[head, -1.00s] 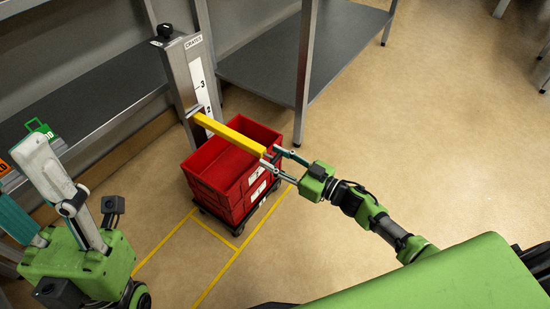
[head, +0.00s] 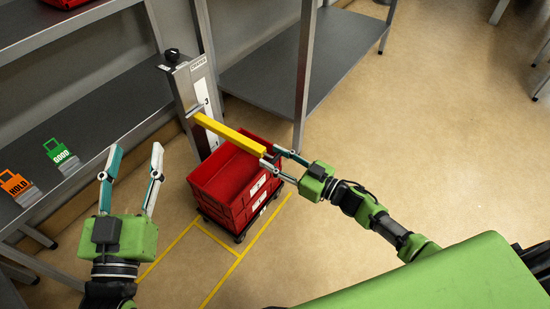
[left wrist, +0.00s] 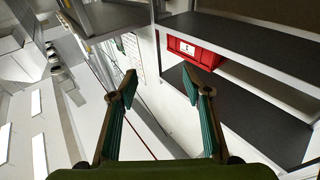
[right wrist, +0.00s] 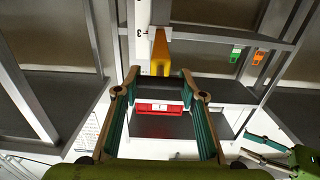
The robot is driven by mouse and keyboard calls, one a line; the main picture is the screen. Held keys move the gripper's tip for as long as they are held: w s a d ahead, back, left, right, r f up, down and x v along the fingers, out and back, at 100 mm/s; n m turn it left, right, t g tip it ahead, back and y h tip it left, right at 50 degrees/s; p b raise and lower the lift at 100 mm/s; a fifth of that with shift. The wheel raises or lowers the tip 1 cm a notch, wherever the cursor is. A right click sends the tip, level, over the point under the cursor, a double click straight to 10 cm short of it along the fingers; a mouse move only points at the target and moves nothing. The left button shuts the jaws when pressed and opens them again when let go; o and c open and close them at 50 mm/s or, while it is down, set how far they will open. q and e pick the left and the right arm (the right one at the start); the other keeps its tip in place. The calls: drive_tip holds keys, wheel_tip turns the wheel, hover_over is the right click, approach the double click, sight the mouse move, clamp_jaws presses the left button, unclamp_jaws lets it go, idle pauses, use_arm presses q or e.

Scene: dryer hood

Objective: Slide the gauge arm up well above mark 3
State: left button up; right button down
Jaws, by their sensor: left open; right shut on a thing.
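The yellow gauge arm (head: 230,134) sticks out from the grey post (head: 188,88), above the red crates (head: 234,178). The post's white scale (head: 208,108) shows mark 3 just above the arm's inner end. In the right wrist view the arm (right wrist: 160,54) runs out toward the fingers, with mark 3 beside it on the scale (right wrist: 140,32). My right gripper (head: 270,163) is shut on the arm's free end. My left gripper (head: 135,165) is open and empty, in the air left of the crates.
Green GOOD (head: 58,151) and orange HOLD (head: 16,184) tags stand on the left shelf (head: 95,120). A shelf upright (head: 303,75) stands right of the post. The crates sit on a dark dolly (head: 240,236) by yellow floor lines.

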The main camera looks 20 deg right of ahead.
wheel_tip(320, 180, up, 3)
drive_tip(key=shift+w+f+p, duration=0.1)
drive_tip(key=shift+p, duration=0.85)
use_arm(q)
drive_tip(key=s+a+f+g+y+p, duration=0.15)
drive_tip(key=f+g, duration=0.25)
drive_tip(key=f, duration=0.4)
drive_tip(key=s+a+f+g+y, duration=0.1)
drive_tip(key=s+a+f+g, duration=0.2)
drive_tip(key=f, duration=0.4)
use_arm(e)
drive_tip(key=shift+r, duration=0.65)
drive_tip(key=shift+r+p, duration=0.5)
drive_tip(key=shift+r, duration=0.1)
drive_tip(key=shift+r+p, duration=0.85)
drive_tip(key=shift+r, duration=0.3)
drive_tip(key=shift+r+p, duration=0.55)
drive_tip(key=shift+p, duration=0.25)
use_arm(q)
drive_tip(key=s+a+f+g+y, duration=0.2)
drive_tip(key=s+f+g, duration=0.6)
drive_tip(key=s, duration=0.5)
drive_tip(key=shift+s+a+f+n+g, duration=0.15)
drive_tip(key=shift+s+a+n+g, duration=0.2)
drive_tip(key=shift+a+g, duration=0.3)
use_arm(e)
drive_tip(key=shift+d+r, duration=0.1)
drive_tip(key=shift+r, duration=0.1)
